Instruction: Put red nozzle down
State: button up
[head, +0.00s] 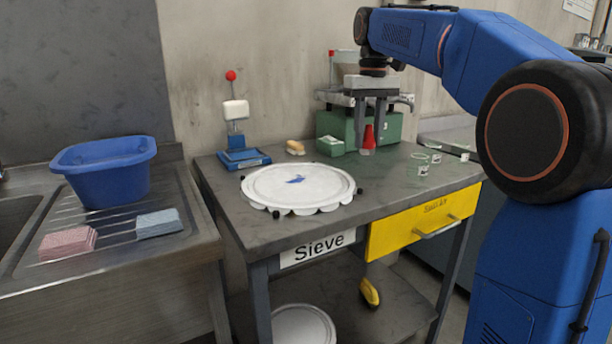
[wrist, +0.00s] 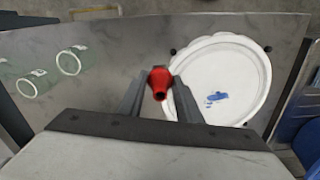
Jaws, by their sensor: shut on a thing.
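The red nozzle (head: 369,137) is a small red cone with a paler lower end, seen upright between the fingers of my gripper (head: 371,125) in the head view. My gripper is shut on it, above the grey table at the right of the white round sieve. In the wrist view the red nozzle (wrist: 160,82) sits between the two dark fingers of my gripper (wrist: 158,95). I cannot tell whether its lower end touches the table top (head: 300,228).
The white sieve plate (head: 262,193) with a blue smear lies left of my gripper. Small clear cups (head: 423,170) stand to the right. A green machine (head: 340,125) is behind. Bare table lies between sieve and cups. A yellow drawer (head: 400,236) is below.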

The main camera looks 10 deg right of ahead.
jog(key=shift+f, duration=4.8)
jog(key=shift+f, duration=0.3)
jog(key=o, duration=1)
jog(key=shift+o, duration=0.2)
notch_tip(320, 180, up, 13)
jog(key=shift+f, duration=0.2)
